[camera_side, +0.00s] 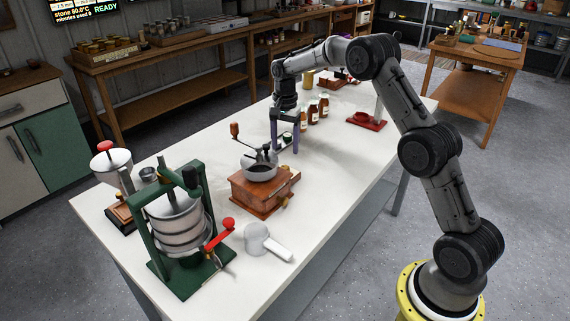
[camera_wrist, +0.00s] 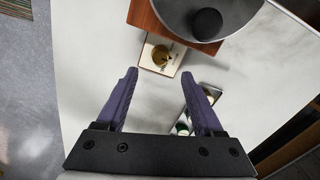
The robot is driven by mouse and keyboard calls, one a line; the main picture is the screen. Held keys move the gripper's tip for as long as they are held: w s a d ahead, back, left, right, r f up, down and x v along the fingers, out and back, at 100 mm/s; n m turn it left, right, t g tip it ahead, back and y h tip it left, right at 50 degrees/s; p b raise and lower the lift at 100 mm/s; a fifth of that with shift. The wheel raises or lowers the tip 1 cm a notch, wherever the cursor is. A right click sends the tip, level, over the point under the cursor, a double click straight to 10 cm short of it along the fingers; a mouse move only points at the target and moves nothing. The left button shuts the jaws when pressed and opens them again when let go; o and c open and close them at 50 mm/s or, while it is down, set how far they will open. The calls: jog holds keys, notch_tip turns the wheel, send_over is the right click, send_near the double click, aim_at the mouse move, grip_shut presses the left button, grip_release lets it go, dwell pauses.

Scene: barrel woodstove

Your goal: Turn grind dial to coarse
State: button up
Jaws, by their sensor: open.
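The wooden grinder (camera_side: 262,192) stands on the white table (camera_side: 335,165), with a grey bowl and a crank with a wooden knob on top. In the wrist view its brown body (camera_wrist: 150,18) is at the top, partly under the bowl. A round brass knob (camera_wrist: 160,55), which looks like the grind dial, sits over a pale plate with small dark marks; its setting is too small to read. My gripper (camera_side: 284,149) points down behind the grinder in the side view. In the wrist view its purple fingers (camera_wrist: 159,73) are spread and empty, with the knob just ahead of the tips, apart.
A green press (camera_side: 180,230) with a red handle, a white handled cup (camera_side: 262,242) and a white-hoppered device (camera_side: 110,165) stand nearby. Brown jars (camera_side: 312,109) and a red stand (camera_side: 367,121) are farther back. The table's right side is mostly clear.

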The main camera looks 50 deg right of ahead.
aim_at(285, 167)
notch_tip(285, 167, down, 8)
jog(key=shift+r, duration=0.15)
dwell(0.3)
grip_shut()
